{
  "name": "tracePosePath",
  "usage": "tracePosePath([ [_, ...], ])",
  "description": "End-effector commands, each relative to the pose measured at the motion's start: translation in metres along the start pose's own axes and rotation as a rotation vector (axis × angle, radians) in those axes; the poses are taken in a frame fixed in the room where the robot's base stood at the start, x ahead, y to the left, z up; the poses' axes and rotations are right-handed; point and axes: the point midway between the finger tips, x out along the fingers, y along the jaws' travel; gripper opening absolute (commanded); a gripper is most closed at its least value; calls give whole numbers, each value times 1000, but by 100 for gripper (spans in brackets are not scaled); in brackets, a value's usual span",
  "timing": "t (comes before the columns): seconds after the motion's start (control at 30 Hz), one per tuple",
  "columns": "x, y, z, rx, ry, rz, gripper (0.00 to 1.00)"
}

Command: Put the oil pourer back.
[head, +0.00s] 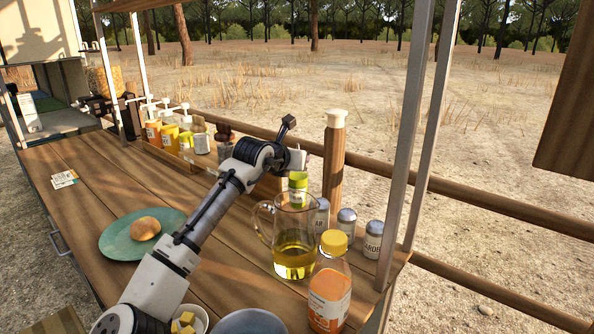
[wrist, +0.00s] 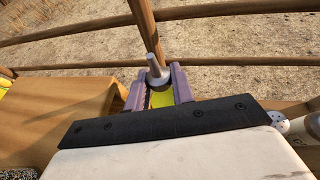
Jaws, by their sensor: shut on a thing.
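The oil pourer (wrist: 160,98) is held between the two jaws of my gripper (wrist: 158,84) in the wrist view. Its grey spout (wrist: 152,62) stands up above the jaws, and its body is yellow-green. In the head view my gripper (head: 297,163) is beyond the glass jug, near the rear rail. The pourer's yellow-green body (head: 298,181) shows just below it, above the jug's rim. The pourer's base is hidden behind the jug, so I cannot tell whether it touches the counter.
A glass jug (head: 294,258) of yellow oil stands in front of the pourer. A tall wooden cylinder (head: 334,160), several shakers (head: 346,221) and an orange bottle (head: 329,294) crowd the right. A rack of condiments (head: 176,152) stands at the rear left. A bun lies on a green plate (head: 115,245).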

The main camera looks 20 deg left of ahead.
Motion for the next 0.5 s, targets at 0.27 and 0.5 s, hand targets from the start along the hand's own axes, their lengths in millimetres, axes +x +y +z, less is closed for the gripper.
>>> tracePosePath([
  [0.27,11,0,-28,0,-2,-1,0],
  [0.5,12,0,-29,0,-1,-1,0],
])
